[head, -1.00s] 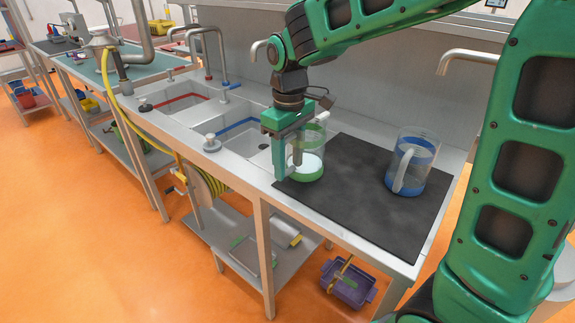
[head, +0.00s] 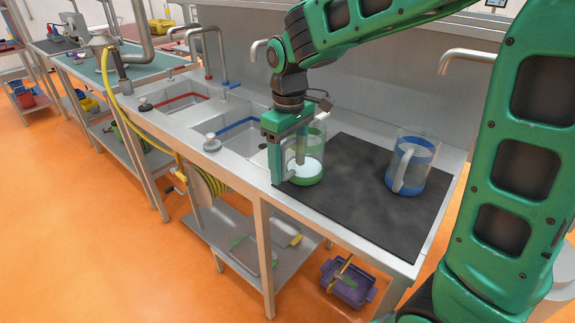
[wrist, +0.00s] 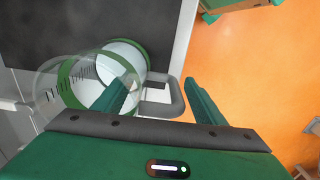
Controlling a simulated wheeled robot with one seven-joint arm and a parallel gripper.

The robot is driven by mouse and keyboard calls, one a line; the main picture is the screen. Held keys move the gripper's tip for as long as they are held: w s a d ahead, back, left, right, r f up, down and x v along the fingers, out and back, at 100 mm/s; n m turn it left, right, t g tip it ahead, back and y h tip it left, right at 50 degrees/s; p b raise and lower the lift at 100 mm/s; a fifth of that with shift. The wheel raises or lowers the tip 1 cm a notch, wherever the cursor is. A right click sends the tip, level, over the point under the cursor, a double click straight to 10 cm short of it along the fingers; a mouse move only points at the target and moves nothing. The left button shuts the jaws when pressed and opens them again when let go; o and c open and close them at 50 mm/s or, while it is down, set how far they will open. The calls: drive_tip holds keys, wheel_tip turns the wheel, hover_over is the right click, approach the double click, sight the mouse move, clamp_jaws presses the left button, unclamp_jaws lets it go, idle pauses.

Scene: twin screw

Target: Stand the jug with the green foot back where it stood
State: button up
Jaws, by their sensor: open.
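The jug with the green foot (head: 306,172) stands upright on the black mat (head: 350,205), at its left end. It is clear, with a green band and white contents low inside. My gripper (head: 283,168) is at the jug's left front side in the head view. In the wrist view the jug (wrist: 95,82) is on the left and its grey handle (wrist: 168,100) lies between the open fingers of my gripper (wrist: 163,100). I cannot tell whether a finger touches the jug. A second jug, with a blue foot (head: 404,186), stands on the mat to the right.
Two sink basins (head: 240,138) with taps lie left of the mat. A tap (head: 466,56) projects from the wall behind the blue-footed jug. The counter's front edge runs close to the mat. Bare mat lies between the two jugs.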

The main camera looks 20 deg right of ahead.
sight(289, 142)
wheel_tip(289, 142, up, 11)
drive_tip(key=shift+r, duration=0.15)
drive_tip(key=shift+s, duration=0.1)
idle(0.4)
